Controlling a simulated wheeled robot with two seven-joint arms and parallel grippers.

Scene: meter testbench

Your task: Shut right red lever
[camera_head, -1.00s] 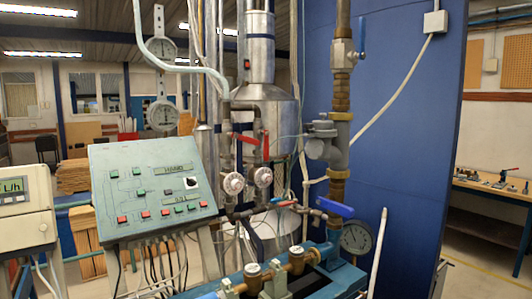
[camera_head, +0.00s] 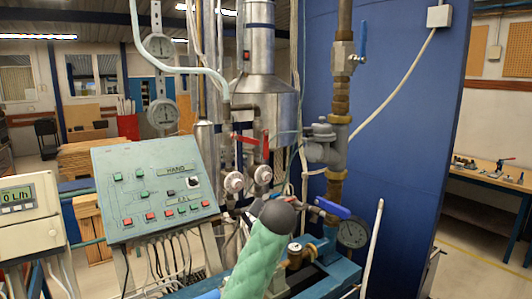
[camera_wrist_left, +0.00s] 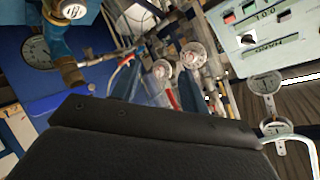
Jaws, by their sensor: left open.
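The right red lever (camera_head: 266,146) stands upright on the right-hand pipe above the right white round meter (camera_head: 263,174). The left red lever (camera_head: 244,138) lies nearly level beside it. My left gripper (camera_head: 238,211) is below and in front of the meters, at the end of my green arm, and its fingers are hard to make out there. In the left wrist view, my left gripper (camera_wrist_left: 153,85) is open, with a red lever (camera_wrist_left: 172,98), probably the right one, showing between its dark fingers. It appears empty; contact cannot be told. My right gripper is out of view.
A control panel (camera_head: 155,187) stands to the left. A thick pipe with a blue-handled valve (camera_head: 332,208) and a gauge (camera_head: 352,233) stand to the right. The metal tank (camera_head: 262,105) is behind the levers. Thin tubes and cables crowd the area.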

